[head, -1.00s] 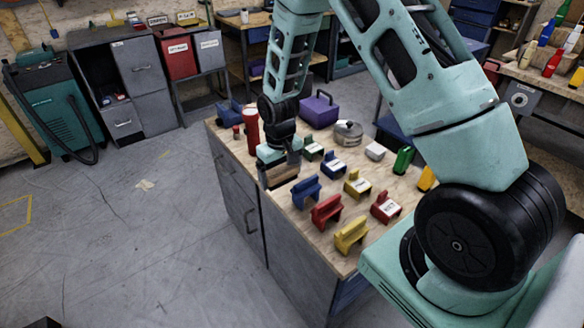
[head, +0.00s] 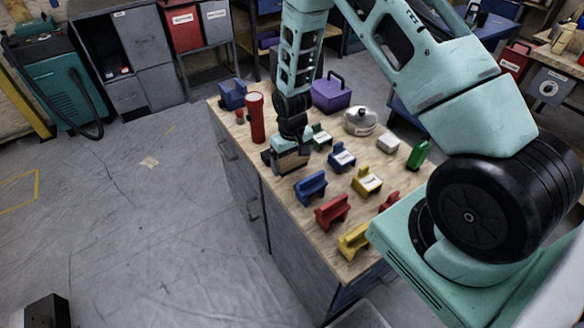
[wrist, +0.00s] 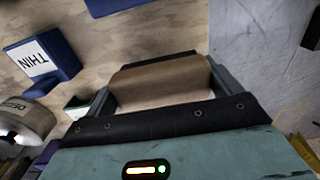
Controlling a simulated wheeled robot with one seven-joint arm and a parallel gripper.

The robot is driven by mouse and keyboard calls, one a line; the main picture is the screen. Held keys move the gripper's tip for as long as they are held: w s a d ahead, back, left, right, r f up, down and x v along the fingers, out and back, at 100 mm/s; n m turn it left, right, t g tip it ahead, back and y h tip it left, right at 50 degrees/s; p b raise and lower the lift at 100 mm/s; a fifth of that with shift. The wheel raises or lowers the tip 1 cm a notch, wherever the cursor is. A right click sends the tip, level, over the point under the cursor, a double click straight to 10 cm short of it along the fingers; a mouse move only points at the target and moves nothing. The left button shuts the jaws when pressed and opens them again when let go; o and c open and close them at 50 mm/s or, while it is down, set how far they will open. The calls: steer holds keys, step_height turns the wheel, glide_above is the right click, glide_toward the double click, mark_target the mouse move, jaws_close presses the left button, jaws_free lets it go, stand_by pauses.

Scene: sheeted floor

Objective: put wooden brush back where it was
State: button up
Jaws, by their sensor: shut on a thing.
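The wooden brush (wrist: 160,85) is held across my gripper in the wrist view, with its brown wooden body between the two fingers and a dark strip along its far edge. My gripper (head: 287,161) is shut on it, over the left part of the wooden worktop (head: 285,205). In the head view the brush is mostly hidden by the gripper. A blue holder (head: 310,187) stands just in front and to the right of it. I cannot tell whether the brush touches the worktop.
Red (head: 332,212) and yellow (head: 354,241) holders stand nearer. Labelled blue (head: 342,157), green (head: 320,138) and yellow (head: 367,182) holders stand to the right. A red flashlight (head: 255,117) is upright behind left; a purple toolbox (head: 331,94) and round metal tin (head: 360,121) are further back.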

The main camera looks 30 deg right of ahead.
mark_target(292, 170)
steer(key=shift+f, duration=1.85)
steer(key=shift+f, duration=0.2)
steer(key=o, duration=0.7)
steer(key=shift+o, duration=0.2)
step_height(292, 170, up, 12)
steer(key=shift+a+r+b, duration=0.1)
steer(key=shift+r+b, duration=0.1)
steer(key=shift+b, duration=0.5)
steer(key=s+a+r+n, duration=0.2)
steer(key=s+a+r, duration=0.3)
steer(key=a+r, duration=0.4)
steer(key=s+a+r+n, duration=0.2)
steer(key=s+a+r, duration=0.1)
steer(key=s, duration=0.4)
steer(key=s+a+r+n, duration=0.2)
steer(key=s+a+r, duration=0.1)
steer(key=s, duration=0.4)
steer(key=s+a+r+n, duration=0.1)
steer(key=s+a+r, duration=0.2)
steer(key=s, duration=0.4)
steer(key=shift+s+a+r+n+y, duration=0.3)
steer(key=shift+s+a+r+n, duration=0.1)
steer(key=shift+a, duration=0.3)
